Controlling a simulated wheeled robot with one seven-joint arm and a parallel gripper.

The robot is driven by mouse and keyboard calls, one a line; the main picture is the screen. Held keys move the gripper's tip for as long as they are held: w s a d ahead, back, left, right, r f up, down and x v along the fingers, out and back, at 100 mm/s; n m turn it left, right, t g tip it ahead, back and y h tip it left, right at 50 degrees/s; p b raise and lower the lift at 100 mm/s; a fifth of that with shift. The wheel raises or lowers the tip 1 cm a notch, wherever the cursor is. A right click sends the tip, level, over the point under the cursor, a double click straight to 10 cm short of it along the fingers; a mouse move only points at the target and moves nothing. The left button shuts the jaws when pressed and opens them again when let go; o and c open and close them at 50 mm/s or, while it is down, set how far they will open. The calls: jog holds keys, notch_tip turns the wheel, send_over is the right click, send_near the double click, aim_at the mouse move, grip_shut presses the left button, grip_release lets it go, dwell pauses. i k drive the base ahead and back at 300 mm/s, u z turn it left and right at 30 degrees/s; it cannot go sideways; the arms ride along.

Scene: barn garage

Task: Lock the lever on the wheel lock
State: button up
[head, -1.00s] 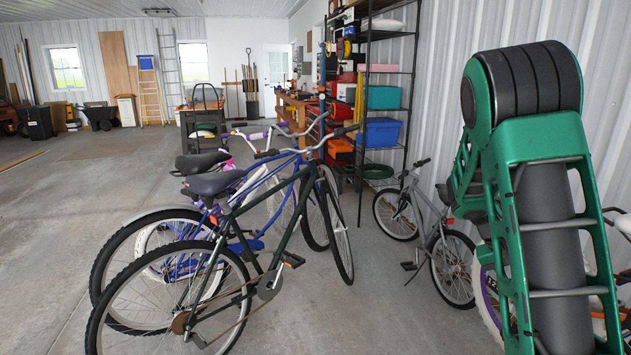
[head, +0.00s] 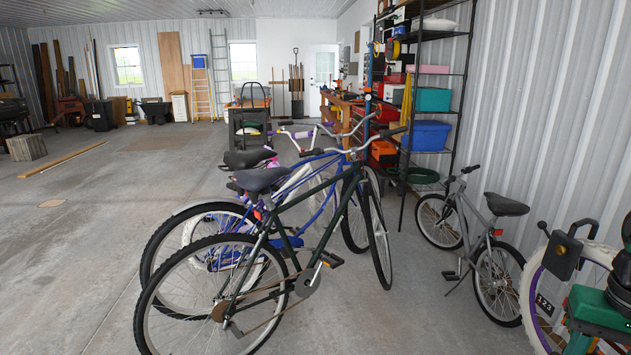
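A bicycle wheel with a pale tyre and purple rim (head: 533,296) stands at the lower right edge of the head view. A dark block with short projecting parts (head: 562,257) shows in front of its upper part. A small dark plate with white digits (head: 544,304) shows lower down, over the wheel. My green and black arm end (head: 600,308) is at the lower right, cut by the frame edge. My fingertips cannot be made out.
A small grey bicycle (head: 475,245) stands by the metal wall, left of the purple-rimmed wheel. A dark green bicycle (head: 300,225) and a blue one (head: 325,215) stand at the centre. A shelf (head: 467,80) is behind. Open concrete floor (head: 75,260) lies at left.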

aim_at(542, 223)
jog(key=k, duration=1.25)
jog(key=z, duration=0.5)
jog(key=i, duration=2.2)
jog(key=z, duration=0.1)
